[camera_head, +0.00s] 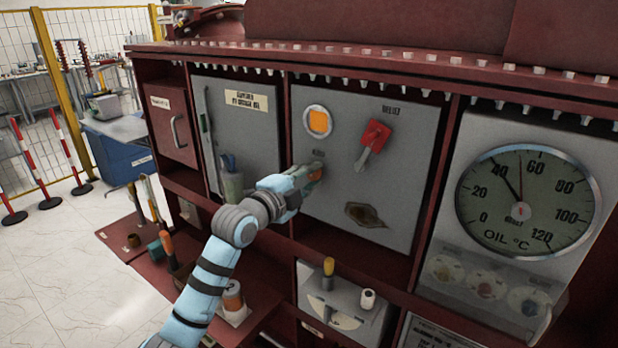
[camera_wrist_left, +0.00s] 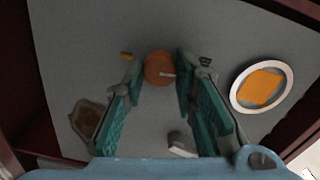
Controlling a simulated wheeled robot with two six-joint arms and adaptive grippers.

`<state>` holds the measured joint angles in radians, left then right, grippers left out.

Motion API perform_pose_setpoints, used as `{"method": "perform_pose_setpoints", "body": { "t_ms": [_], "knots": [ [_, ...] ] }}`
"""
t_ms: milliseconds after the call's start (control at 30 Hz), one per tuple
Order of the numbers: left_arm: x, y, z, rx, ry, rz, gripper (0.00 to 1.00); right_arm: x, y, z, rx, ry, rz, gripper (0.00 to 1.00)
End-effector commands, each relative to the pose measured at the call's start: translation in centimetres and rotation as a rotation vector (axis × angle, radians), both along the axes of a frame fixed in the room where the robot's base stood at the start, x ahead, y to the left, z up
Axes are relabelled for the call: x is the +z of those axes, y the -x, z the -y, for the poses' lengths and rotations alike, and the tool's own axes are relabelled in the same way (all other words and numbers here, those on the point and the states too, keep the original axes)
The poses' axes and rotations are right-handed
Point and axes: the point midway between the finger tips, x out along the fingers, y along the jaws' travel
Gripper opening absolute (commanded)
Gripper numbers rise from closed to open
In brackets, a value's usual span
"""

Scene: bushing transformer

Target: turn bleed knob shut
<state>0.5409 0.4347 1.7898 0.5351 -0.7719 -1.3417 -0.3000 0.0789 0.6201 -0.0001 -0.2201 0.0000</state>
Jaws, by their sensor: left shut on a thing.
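The bleed knob is a small round orange-brown knob (camera_wrist_left: 159,66) on the grey panel, with a short pale mark on its face pointing right in the left wrist view. In the head view it is mostly hidden by my left gripper (camera_head: 305,181), under a small label on the panel (camera_head: 345,190). My left gripper's two teal-padded fingers (camera_wrist_left: 159,80) stand on either side of the knob, shut on it. The arm reaches in from the lower left. My right gripper is in neither view.
An oil temperature dial (camera_head: 527,200) is at the right. A shelf with tools and a jar (camera_head: 233,300) lies under my left arm.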

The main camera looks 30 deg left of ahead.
Motion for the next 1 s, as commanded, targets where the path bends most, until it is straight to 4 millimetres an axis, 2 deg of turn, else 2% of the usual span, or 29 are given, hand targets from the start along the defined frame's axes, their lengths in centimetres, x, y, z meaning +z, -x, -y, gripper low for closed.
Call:
{"method": "perform_pose_setpoints", "body": {
  "t_ms": [300,767,800,900,1000],
  "knots": [
    [0.14,-0.02,-0.02,0.002,-0.097,0.017,0.0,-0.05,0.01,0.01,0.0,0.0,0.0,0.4],
    [0.27,-0.01,-0.02,0.001,-0.108,0.022,0.0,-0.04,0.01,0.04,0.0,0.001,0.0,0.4],
    [0.29,-0.01,-0.02,0.001,-0.108,0.023,0.32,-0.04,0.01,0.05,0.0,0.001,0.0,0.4],
    [0.24,-0.01,-0.02,0.001,-0.107,0.02,0.46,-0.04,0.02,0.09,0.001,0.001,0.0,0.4],
    [0.18,-0.01,0.0,0.0,-0.107,0.02,0.46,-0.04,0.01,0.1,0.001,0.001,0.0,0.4]
  ]
}}
